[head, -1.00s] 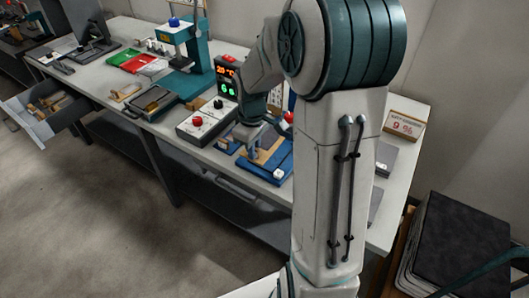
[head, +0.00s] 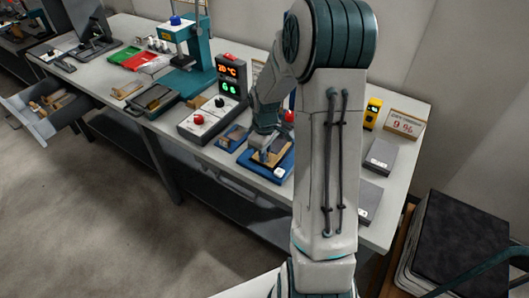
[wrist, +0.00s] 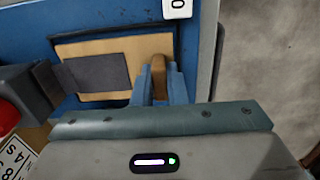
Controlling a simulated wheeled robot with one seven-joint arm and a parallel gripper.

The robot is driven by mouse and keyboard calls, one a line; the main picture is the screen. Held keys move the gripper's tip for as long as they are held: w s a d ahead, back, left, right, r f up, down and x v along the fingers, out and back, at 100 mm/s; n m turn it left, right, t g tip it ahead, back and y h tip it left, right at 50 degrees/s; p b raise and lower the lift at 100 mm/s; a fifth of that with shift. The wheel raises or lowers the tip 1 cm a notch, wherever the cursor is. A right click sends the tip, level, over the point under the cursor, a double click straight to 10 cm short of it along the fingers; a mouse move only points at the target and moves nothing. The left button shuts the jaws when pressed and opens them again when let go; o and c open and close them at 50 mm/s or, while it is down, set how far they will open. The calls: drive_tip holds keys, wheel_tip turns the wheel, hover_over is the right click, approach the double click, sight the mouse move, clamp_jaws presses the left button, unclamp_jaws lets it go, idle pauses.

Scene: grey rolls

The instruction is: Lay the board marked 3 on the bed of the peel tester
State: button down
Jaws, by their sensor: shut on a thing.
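A blue flat fixture (head: 279,163) stands near the table's front edge and fills the upper left of the wrist view (wrist: 30,65). In it lies a tan board (wrist: 115,45) with a dark grey rectangular patch; the board also shows in the head view (head: 276,152). My gripper (wrist: 160,75) is over the right end of this board, its blue fingers shut on a brown upright piece (wrist: 158,68). I cannot tell whether that piece belongs to the board or the fixture. No 3 is readable on any board.
A control box (head: 205,122) with a red button and lit display stands left of the fixture. A teal press (head: 187,60) is farther left. An open drawer (head: 40,125) holds wooden pieces. Grey slabs (head: 381,155) lie to the right. A red button (wrist: 8,112) sits close to my gripper.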

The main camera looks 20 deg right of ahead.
drive_tip(key=shift+f, duration=0.15)
drive_tip(key=c, duration=1.5)
unclamp_jaws()
drive_tip(key=shift+o, duration=0.2)
wheel_tip(320, 180, up, 11)
drive_tip(key=s+a+r+m+t, duration=0.1)
drive_tip(key=s+a+r+m, duration=0.2)
drive_tip(key=s, duration=0.7)
drive_tip(key=s+a+r+m+t, duration=0.2)
drive_tip(key=s+a+r+m, duration=0.2)
drive_tip(key=s+a, duration=0.3)
drive_tip(key=s, duration=0.2)
drive_tip(key=shift+s+r, duration=0.15)
drive_tip(key=shift+s, duration=0.25)
